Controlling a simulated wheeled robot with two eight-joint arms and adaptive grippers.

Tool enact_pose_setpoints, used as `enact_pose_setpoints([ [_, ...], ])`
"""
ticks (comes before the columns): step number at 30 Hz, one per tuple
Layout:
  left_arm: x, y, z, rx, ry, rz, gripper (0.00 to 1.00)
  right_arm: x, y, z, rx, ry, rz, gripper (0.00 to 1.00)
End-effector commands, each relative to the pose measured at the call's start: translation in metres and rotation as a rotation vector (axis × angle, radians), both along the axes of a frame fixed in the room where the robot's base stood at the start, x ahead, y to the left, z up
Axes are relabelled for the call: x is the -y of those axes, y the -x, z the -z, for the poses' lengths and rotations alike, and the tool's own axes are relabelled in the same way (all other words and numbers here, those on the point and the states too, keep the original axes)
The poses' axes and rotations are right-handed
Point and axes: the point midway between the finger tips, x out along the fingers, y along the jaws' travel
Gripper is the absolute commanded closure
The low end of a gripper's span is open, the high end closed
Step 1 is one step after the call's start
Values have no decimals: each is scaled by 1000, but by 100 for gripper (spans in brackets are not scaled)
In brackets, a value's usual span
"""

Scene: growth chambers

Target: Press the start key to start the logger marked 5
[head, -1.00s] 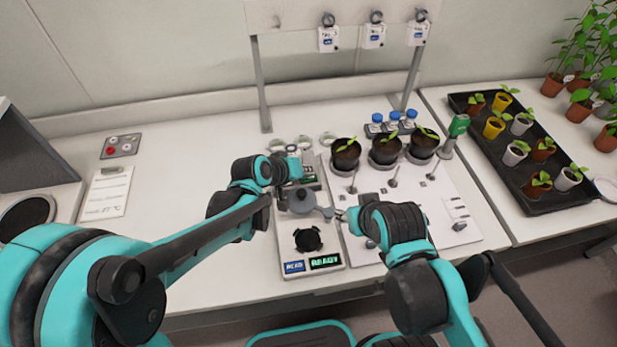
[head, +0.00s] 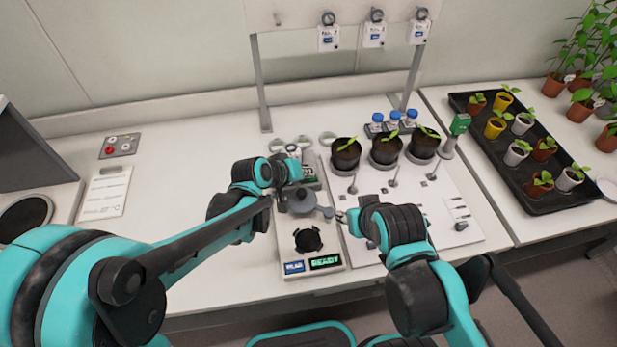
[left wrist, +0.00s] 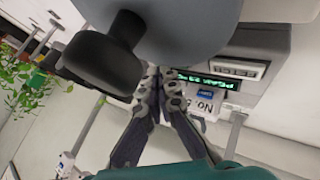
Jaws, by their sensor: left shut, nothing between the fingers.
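My left gripper (head: 293,155) is shut and empty, over a device at the back of the bench. In the left wrist view its fingertips (left wrist: 157,75) are together, close beside a pale device (left wrist: 250,75) with a lit green display (left wrist: 222,80). A small blue key (left wrist: 205,95) and a white label (left wrist: 200,107) that seems to read "NO. 5" show there. I cannot tell whether the fingers touch the device. My right gripper (head: 340,215) is beside the grey round lid (head: 305,203); its jaws are too small to judge.
A second instrument (head: 285,248) in front shows READY beside a blue key. Potted seedlings (head: 346,155) stand on a white board to the right. Three small boxes (head: 328,40) hang from a rail. A grey round part with a black knob (left wrist: 105,50) crowds the left wrist view.

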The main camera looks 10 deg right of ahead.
Motion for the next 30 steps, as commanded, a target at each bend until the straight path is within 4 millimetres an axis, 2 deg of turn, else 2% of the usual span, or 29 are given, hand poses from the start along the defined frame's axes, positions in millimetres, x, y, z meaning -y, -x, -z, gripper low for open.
enact_pose_setpoints([
  [22, 0, 0, 6, 0, 0, 0, 100, 0, 0, 6, 0, 0, 0, 60],
  [30, 0, 0, -3, 0, 0, 0, 100, 0, 0, -2, 0, 0, 0, 60],
])
